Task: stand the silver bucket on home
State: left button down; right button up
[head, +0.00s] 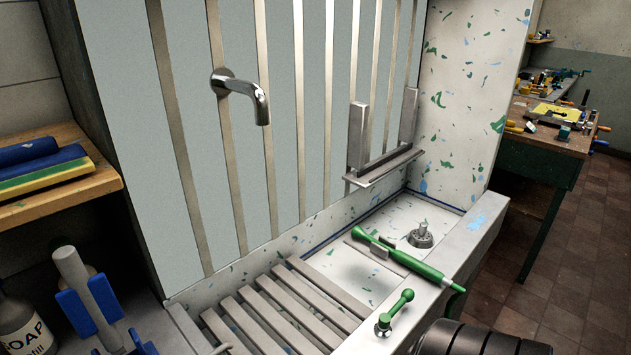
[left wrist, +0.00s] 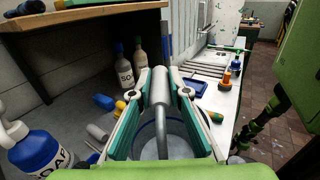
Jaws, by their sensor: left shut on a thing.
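In the left wrist view my left gripper (left wrist: 161,82) is shut on the grey grip of the silver bucket's curved handle. The silver bucket (left wrist: 152,147) hangs below the fingers. I see part of its open mouth and pale inside; the fingers and the green wrist part hide much of it. I cannot tell how high it is above what lies beneath. I cannot make out the bucket in the head view. No place marked home can be read in either view. My right gripper is not in view.
The sink (head: 410,215) has a slatted grating (head: 280,310) at its left and an upright bracket (head: 385,165) behind. A green tool (head: 410,262) lies across its front edge. A tap (head: 245,90) juts above. Soap bottles (left wrist: 125,70) and a blue tray (left wrist: 193,87) stand nearby.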

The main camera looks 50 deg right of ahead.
pick_arm(q)
jog(key=shift+d, duration=0.25)
dwell(0.4)
jog(key=shift+b, duration=0.35)
